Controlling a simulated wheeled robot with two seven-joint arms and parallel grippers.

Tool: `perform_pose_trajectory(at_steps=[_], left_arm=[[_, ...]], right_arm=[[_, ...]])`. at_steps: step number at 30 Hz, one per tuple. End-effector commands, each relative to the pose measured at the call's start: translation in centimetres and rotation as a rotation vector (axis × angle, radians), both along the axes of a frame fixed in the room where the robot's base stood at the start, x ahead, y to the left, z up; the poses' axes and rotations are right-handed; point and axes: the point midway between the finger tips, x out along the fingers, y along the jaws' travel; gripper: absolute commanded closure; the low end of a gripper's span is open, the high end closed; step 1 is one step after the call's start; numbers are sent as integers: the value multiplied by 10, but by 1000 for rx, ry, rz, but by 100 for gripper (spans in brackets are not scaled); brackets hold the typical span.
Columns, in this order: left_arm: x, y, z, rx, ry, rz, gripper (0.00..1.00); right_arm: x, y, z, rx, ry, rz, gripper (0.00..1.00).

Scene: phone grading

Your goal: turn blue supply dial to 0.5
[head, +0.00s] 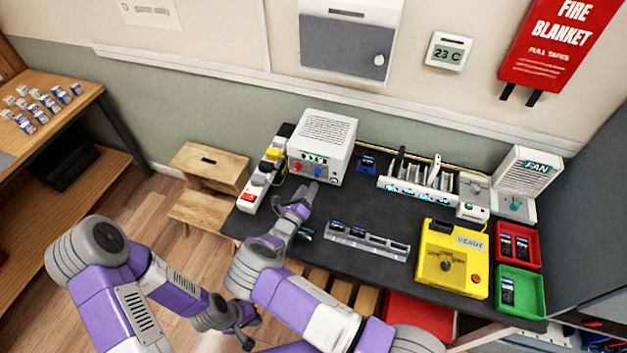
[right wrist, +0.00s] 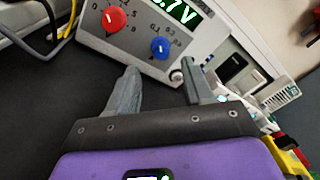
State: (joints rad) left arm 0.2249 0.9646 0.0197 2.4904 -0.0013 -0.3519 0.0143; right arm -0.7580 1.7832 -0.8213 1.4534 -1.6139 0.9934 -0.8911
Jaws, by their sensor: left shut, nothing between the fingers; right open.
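The power supply (head: 322,145) is a white box at the back left of the dark worktop. Its blue dial (head: 318,172) sits low on the front, right of a red dial (head: 297,167). In the right wrist view the blue dial (right wrist: 159,48) has a white pointer mark, and a green display (right wrist: 182,12) is partly cut off, with "7 V" readable. My right gripper (head: 307,192) is open and empty in front of the supply; in its wrist view the fingertips (right wrist: 160,67) lie either side of the blue dial, apparently short of it. My left gripper (head: 247,329) is shut and empty, low over the floor.
A power strip (head: 260,182) with plugs lies left of the supply. A grey phone rack (head: 367,241) lies in front, with a yellow tester (head: 453,258) and red (head: 535,258) and green (head: 538,300) bins to the right. The worktop right of the supply holds a charging rack (head: 418,188).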

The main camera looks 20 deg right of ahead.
Motion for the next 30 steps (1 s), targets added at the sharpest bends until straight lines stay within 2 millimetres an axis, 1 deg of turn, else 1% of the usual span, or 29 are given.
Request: perform_pose_trajectory(at_steps=[1, 3, 9, 13, 21, 26, 30], left_arm=[[0, 0, 0, 0, 0, 0, 100], [0, 0, -1, 0, 0, 0, 100], [0, 0, -2, 0, 0, 0, 100], [0, 0, -2, 0, 0, 0, 100], [0, 0, -2, 0, 0, 0, 100], [0, 0, -2, 0, 0, 0, 100], [0, 0, -2, 0, 0, 0, 100]], right_arm=[[8, -8, 0, 2, -1, -4, 49], [18, -16, 0, 3, 0, -2, 49], [37, -31, 0, 3, 2, -1, 49], [42, -34, 0, 2, 1, 1, 49], [42, -35, 1, 1, 2, 1, 49], [42, -35, 1, 2, 1, 1, 74], [42, -35, 1, 2, 1, 1, 95]])
